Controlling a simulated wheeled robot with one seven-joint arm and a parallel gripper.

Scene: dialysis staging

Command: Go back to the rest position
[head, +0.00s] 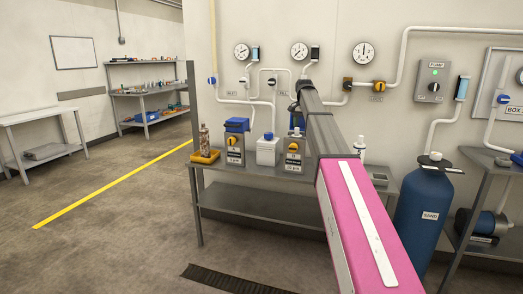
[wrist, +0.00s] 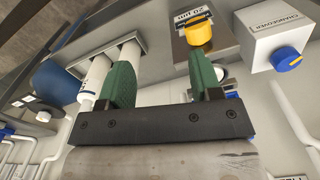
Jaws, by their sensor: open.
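My gripper (wrist: 163,75) shows in the wrist view with its two green-padded fingers spread apart and nothing held between them. In the head view my arm reaches forward from the lower right, over the grey bench (head: 250,177) towards the wall. Its dark far end (head: 306,90) is in front of the gauge wall, and the fingers cannot be made out there. In the wrist view, white bottles (wrist: 98,80) in a grey holder are beyond the left finger. A box with a yellow knob (wrist: 199,34) is beyond the right finger.
The bench holds a brown bottle (head: 204,140) on a yellow tray, knobbed boxes (head: 235,148) and a white container (head: 268,150). A blue sand tank (head: 423,205) stands right of the arm. A changeover box (wrist: 278,32) is at the wrist view's upper right. Floor at left is clear.

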